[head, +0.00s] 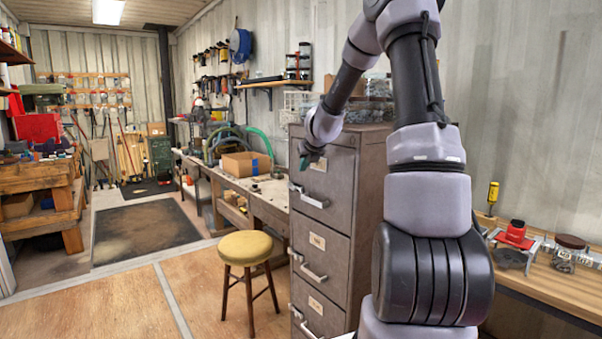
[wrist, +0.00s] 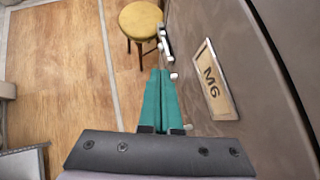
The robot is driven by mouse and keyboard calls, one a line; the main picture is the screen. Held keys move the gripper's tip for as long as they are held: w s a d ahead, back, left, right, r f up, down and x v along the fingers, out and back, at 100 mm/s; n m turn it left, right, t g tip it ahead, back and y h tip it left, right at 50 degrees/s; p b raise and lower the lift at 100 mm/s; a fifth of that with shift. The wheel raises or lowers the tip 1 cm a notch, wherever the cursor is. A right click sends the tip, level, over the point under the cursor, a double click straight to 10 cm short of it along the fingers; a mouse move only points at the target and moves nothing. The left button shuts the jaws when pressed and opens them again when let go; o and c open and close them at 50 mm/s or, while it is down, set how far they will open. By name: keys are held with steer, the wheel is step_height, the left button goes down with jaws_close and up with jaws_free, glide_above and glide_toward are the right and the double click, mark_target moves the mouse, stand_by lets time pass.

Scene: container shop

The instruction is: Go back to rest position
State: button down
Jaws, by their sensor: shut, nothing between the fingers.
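My gripper (wrist: 161,72) has teal fingers, which are shut together with nothing between them. In the head view my gripper (head: 303,160) is small and partly dark, close to the upper front of the grey filing cabinet (head: 369,190). In the wrist view it points down past the cabinet front, beside a drawer label marked M6 (wrist: 215,80) and a metal handle (wrist: 164,40). I cannot tell whether the fingers touch the cabinet. My arm rises in front of the cabinet and bends over its top. The cabinet drawers look closed.
A stool with a yellow seat (head: 245,248) stands left of the cabinet. A workbench (head: 262,200) runs behind it with a cardboard box (head: 246,164). A wooden counter (head: 545,280) with jars and tools is at the right. The wooden floor (head: 115,308) at left is clear.

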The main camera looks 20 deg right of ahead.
steer(key=shift+s+r, duration=0.25)
steer(key=shift+s, duration=0.05)
steer(key=s+a+r+n+y, duration=0.1)
steer(key=s+a+r+n, duration=0.45)
steer(key=s+n, duration=0.35)
steer(key=s+a+r+n+y, duration=0.1)
steer(key=s+a+r+n, duration=0.4)
steer(key=s+r+n, duration=0.25)
steer(key=s+n+g, duration=0.2)
steer(key=s+n, duration=1.3)
steer(key=s, duration=0.7)
steer(key=shift+s+r, duration=0.15)
steer(key=shift+r, duration=0.15)
steer(key=shift+a, duration=0.15)
